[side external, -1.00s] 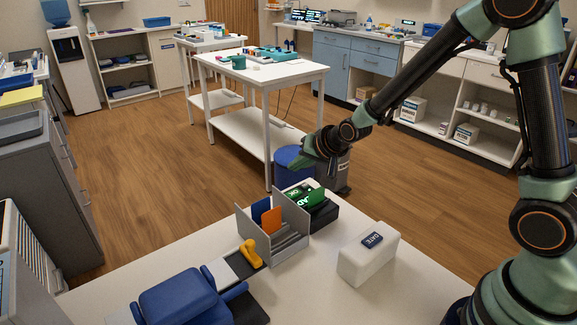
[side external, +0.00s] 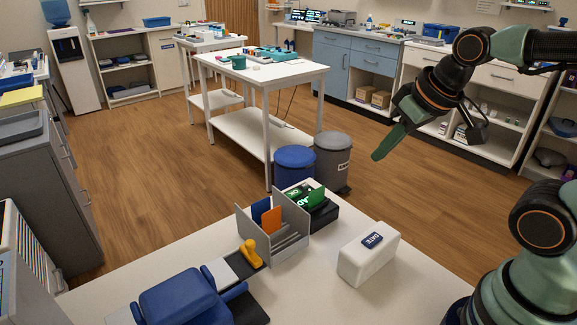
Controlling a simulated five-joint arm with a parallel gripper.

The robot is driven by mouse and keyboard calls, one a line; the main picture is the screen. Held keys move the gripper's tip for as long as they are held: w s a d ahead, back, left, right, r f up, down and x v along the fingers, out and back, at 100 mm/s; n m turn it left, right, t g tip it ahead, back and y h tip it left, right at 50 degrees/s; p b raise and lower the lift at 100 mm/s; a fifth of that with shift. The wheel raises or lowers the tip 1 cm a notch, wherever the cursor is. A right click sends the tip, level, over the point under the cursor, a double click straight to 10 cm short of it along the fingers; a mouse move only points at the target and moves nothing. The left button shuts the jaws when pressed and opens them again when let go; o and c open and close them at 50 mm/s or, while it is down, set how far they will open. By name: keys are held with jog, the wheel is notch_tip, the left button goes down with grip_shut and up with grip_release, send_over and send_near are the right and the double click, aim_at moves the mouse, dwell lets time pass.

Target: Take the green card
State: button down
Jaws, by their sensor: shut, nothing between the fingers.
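A grey divided card rack (side external: 288,240) stands on the white table. An upright blue card (side external: 261,210) and an orange card (side external: 272,221) show in it. My gripper (side external: 379,156) is shut and empty, pointing down-left in the air, well above and to the right of the rack. It touches nothing.
A white block labelled DATE (side external: 367,262) stands right of the rack. A yellow-handled stamp (side external: 251,253) and a blue padded piece (side external: 178,300) are at the front left. Blue (side external: 295,167) and grey (side external: 332,161) bins stand beyond the table. Its front middle is clear.

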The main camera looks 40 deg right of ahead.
jog(key=shift+s, duration=0.3)
jog(key=c, duration=1.2)
grip_release()
jog(key=shift+w, duration=0.1)
jog(key=shift+c, duration=0.2)
jog(key=n+g, duration=0.6)
jog(key=n, duration=1.2)
send_over(316, 202)
notch_tip(316, 202, down, 7)
jog(key=shift+w+d+f, duration=0.1)
jog(key=shift+f, duration=5)
